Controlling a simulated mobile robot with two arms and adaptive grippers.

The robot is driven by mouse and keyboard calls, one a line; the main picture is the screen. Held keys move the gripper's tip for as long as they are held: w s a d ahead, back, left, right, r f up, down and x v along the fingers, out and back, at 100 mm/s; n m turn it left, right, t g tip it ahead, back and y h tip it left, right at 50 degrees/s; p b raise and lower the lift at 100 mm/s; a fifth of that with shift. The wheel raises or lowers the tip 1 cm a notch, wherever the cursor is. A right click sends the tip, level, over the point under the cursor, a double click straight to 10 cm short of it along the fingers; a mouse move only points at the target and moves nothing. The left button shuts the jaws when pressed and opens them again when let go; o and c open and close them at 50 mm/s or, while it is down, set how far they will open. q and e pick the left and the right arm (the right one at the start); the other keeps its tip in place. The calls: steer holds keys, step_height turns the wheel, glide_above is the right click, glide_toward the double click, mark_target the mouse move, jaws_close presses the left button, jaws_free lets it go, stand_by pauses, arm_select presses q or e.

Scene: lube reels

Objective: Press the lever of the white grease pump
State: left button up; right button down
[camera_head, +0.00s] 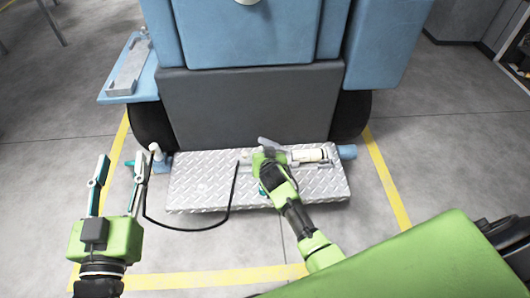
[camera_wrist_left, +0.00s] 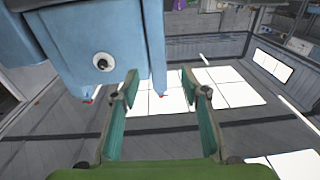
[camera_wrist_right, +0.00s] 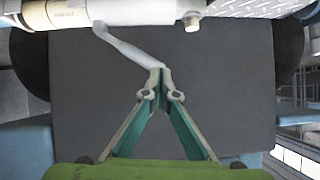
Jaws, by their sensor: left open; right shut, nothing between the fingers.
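The white grease pump (camera_head: 308,155) lies on the metal tread plate at the front of the blue machine. It also fills the top of the right wrist view (camera_wrist_right: 140,10). Its grey lever (camera_wrist_right: 128,46) slants from the pump to my right fingertips; the lever (camera_head: 265,142) shows partly in the head view. My right gripper (camera_wrist_right: 161,72) is shut and empty, its tips at the lever's free end; I cannot tell whether they touch. In the head view, my right gripper (camera_head: 262,153) covers part of the pump area. My left gripper (camera_head: 126,165) is open and empty, left of the plate.
The tread plate (camera_head: 195,190) sits low before the blue machine (camera_head: 245,40). A black hose (camera_head: 200,228) loops from the plate toward the left. A blue side tray (camera_head: 112,94) sticks out at upper left. Yellow lines mark the grey floor, which is clear at both sides.

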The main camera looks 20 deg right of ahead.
arm_select(q)
step_height(320, 180, down, 11)
steer(key=s+a+g+y+p, duration=0.1)
steer(key=s+a+g, duration=0.1)
steer(key=g, duration=0.3)
steer(key=shift+s+r+y+p, duration=0.2)
steer(key=shift+s+y+p, duration=0.15)
steer(key=shift+s+y, duration=0.1)
arm_select(e)
steer(key=v, duration=0.4)
steer(key=shift+s+a+r, duration=0.1)
steer(key=shift+s+r, duration=0.1)
steer(key=shift+s, duration=0.1)
arm_select(q)
steer(key=shift+a, duration=0.1)
